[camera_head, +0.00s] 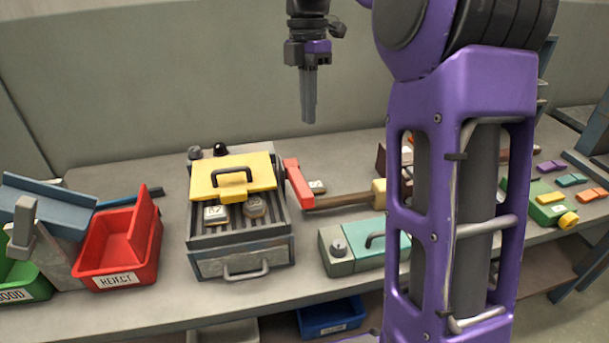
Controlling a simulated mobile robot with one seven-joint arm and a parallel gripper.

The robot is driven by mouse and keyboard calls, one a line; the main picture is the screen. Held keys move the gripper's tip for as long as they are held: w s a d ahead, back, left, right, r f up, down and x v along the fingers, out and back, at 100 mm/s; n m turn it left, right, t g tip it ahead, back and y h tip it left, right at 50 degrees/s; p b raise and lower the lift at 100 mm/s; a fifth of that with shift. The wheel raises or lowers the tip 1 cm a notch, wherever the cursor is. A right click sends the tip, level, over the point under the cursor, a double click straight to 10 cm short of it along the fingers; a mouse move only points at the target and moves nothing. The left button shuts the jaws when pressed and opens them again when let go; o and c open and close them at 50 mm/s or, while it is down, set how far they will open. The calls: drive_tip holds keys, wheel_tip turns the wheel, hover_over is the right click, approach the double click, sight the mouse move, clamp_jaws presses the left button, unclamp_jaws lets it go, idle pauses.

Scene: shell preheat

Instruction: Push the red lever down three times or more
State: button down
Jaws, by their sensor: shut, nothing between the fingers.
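The red lever (298,184) is at the right side of a grey metal box (240,262) on the bench. It slopes down toward the front, and its lower end is near the level of the box's top edge. My gripper (309,115) is shut and empty, with its fingers pointing down. In the picture it hangs above and slightly right of the lever, clearly apart from it. The box has a yellow lid (262,184) with a dark handle, and two labelled pieces lie on its slatted top.
A wooden-handled tool (345,199) lies right of the lever, near a grey-and-teal box (340,258). A red REJECT bin (150,235) and a green GOOD bin (35,280) stand at left. My purple arm hides part of the bench at right.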

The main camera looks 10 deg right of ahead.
sight(306, 192)
drive_tip(key=m, duration=0.1)
drive_tip(key=a+m, duration=0.1)
drive_tip(key=m, duration=0.1)
drive_tip(key=m+p, duration=0.1)
drive_tip(key=m, duration=0.1)
drive_tip(key=shift+a+g, duration=0.3)
drive_tip(key=shift+g, duration=0.1)
drive_tip(key=b+x, duration=0.1)
drive_tip(key=x, duration=0.6)
drive_tip(key=b+x, duration=0.1)
drive_tip(key=x, duration=0.6)
drive_tip(key=shift+d, duration=0.3)
